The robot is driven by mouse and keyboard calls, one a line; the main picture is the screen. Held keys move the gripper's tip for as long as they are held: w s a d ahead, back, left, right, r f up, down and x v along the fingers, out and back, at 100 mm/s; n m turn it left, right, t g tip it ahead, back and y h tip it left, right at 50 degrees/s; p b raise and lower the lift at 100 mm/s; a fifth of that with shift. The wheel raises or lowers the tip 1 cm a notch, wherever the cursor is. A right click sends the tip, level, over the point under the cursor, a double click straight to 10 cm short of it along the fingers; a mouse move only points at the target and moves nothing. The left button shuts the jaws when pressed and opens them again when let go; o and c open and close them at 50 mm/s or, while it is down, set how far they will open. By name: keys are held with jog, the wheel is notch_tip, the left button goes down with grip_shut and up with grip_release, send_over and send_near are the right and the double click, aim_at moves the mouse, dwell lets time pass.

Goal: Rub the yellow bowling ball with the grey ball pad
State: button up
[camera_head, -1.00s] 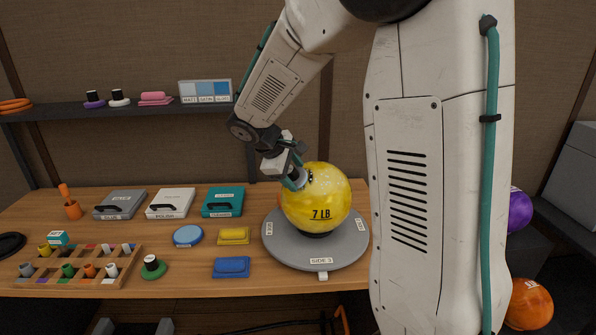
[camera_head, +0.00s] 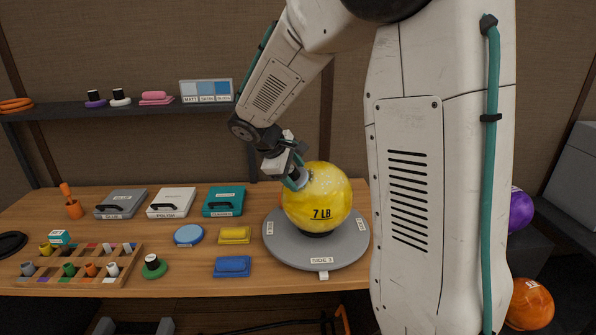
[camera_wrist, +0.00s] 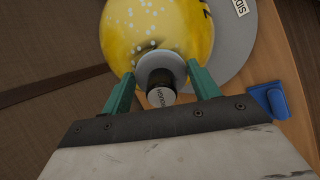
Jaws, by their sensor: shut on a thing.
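The yellow bowling ball (camera_head: 318,200), marked 7 LB, rests on a round grey turntable (camera_head: 290,254) on the bench. My gripper (camera_head: 298,176) is at the ball's upper left side. In the wrist view, my gripper (camera_wrist: 160,92) has its teal fingers shut on the black labelled handle of the grey ball pad (camera_wrist: 158,66). The pad's round grey disc lies against the yellow ball (camera_wrist: 130,25), or very close to it. Pale spots and a dark smudge show on the ball near the pad. The pad's contact face is hidden.
A green pad (camera_head: 153,266) stands by a wooden rack (camera_head: 120,270). Three cases line the back. A shelf (camera_head: 60,112) hangs on the wall.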

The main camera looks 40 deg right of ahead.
jog(key=shift+v, duration=3.05)
jog(key=shift+r, duration=0.1)
jog(key=v, duration=0.3)
jog(key=shift+d, duration=0.1)
jog(key=shift+s+d+f, duration=0.25)
jog(key=shift+d+f, duration=0.55)
jog(key=shift+d, duration=0.1)
jog(key=shift+s+d+f, duration=0.25)
jog(key=shift+d+f, duration=0.55)
jog(key=shift+d, duration=0.15)
jog(key=shift+s+d+f, duration=0.25)
jog(key=shift+d+f, duration=0.55)
jog(key=shift+d, duration=0.1)
jog(key=shift+x, duration=1)
